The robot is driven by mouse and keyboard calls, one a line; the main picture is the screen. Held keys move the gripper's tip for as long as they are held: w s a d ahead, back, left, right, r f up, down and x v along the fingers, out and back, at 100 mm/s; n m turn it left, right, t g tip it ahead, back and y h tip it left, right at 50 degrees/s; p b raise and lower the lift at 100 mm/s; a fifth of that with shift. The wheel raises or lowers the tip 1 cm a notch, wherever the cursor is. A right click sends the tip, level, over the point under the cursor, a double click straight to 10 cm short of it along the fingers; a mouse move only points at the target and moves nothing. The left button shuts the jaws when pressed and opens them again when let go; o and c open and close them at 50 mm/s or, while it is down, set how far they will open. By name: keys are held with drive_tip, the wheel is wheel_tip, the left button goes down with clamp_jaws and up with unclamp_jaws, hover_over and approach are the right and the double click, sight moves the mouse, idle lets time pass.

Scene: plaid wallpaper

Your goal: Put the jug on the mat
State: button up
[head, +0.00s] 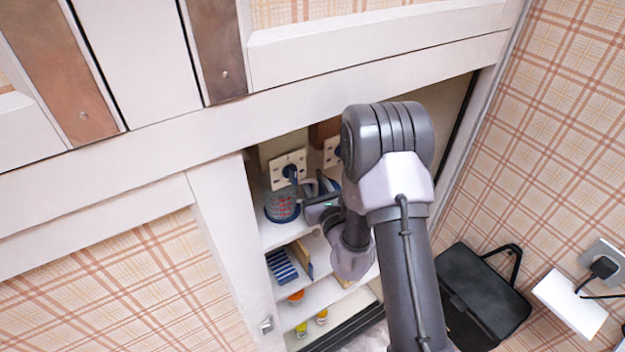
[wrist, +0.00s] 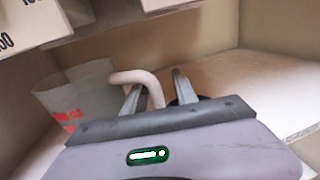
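The jug (head: 282,206), translucent grey with red marks, stands on an upper shelf of the open cabinet; a dark blue edge shows at its bottom. In the wrist view the jug (wrist: 80,98) is at left, its pale pinkish handle reaching toward my gripper (wrist: 158,88). The two fingers are apart, with the handle between them and a gap beside the right finger. In the head view my gripper (head: 313,190) is at the jug's right side, partly hidden by my arm. A blue-and-white striped thing (head: 282,266) lies on the shelf below; I cannot tell whether it is the mat.
Beige square plates with dark centres (head: 288,170) are just above the jug. Small orange and yellow items (head: 296,297) stand on lower shelves. The cabinet's white left post (head: 230,235) borders the opening. A black bag (head: 482,295) stands outside at right.

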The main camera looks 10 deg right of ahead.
drive_tip(key=shift+s+a, duration=0.1)
drive_tip(key=shift+w+r, duration=0.1)
drive_tip(key=shift+w, duration=0.1)
drive_tip(key=s, duration=0.3)
drive_tip(key=s+b, duration=0.1)
drive_tip(key=s, duration=0.2)
drive_tip(key=s+d, duration=0.1)
drive_tip(key=s, duration=0.2)
drive_tip(key=shift+d+b, duration=0.1)
drive_tip(key=shift+b, duration=0.3)
drive_tip(key=s+p, duration=0.1)
drive_tip(key=p, duration=0.1)
drive_tip(key=s+p, duration=0.2)
drive_tip(key=shift+d+r+p, duration=0.15)
drive_tip(key=shift+p, duration=0.15)
drive_tip(key=shift+s, duration=0.1)
